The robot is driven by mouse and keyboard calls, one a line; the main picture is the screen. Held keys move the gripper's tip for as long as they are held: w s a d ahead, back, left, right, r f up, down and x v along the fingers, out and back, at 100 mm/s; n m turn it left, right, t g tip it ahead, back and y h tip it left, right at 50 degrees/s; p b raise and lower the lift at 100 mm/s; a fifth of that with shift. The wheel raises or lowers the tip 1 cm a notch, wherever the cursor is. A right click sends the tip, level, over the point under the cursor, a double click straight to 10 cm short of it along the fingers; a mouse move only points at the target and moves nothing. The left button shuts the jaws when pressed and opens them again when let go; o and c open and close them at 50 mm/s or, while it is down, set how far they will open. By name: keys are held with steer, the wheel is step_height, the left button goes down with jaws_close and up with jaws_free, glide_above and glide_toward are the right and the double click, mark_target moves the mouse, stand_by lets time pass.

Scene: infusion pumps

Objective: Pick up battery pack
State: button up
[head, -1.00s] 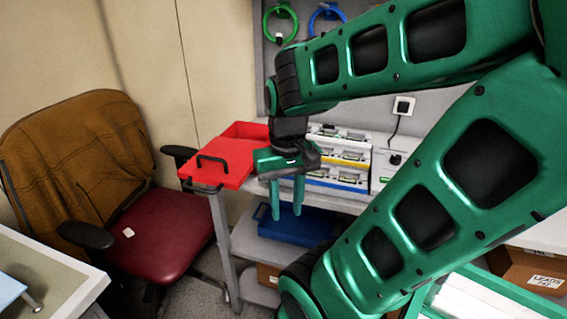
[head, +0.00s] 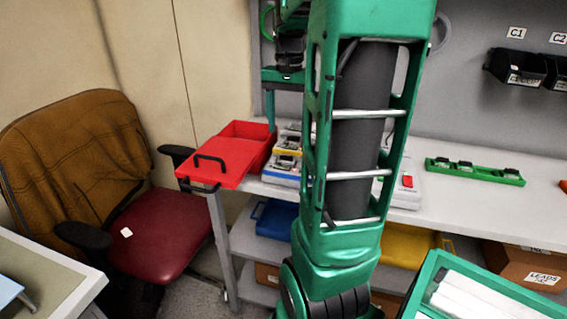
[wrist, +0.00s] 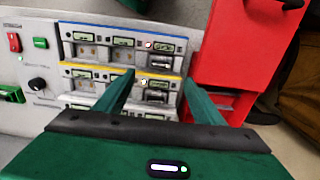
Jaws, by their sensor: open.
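I cannot single out the battery pack for certain. A stack of pump units (wrist: 112,80), with blue and yellow stripes and small green displays, fills the middle of the wrist view. It also shows in the head view (head: 284,158), partly behind my arm. My gripper (wrist: 158,80) is open with nothing between its fingers. In the wrist view the fingertips appear over the right half of the stack, near its yellow stripe. In the head view my gripper (head: 271,112) is above the bench beside the red box, its other finger hidden behind my arm.
A red box (head: 228,155) with a black handle sits at the bench's left end; it is right of the stack in the wrist view (wrist: 238,45). A green rack (head: 475,171) lies on the bench (head: 450,205). A chair (head: 160,235) stands left.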

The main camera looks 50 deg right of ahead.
mark_target(286, 155)
steer(key=shift+w+a+f, duration=0.1)
steer(key=shift+a+f, duration=0.05)
steer(key=shift+f, duration=4.2)
steer(key=c, duration=1.2)
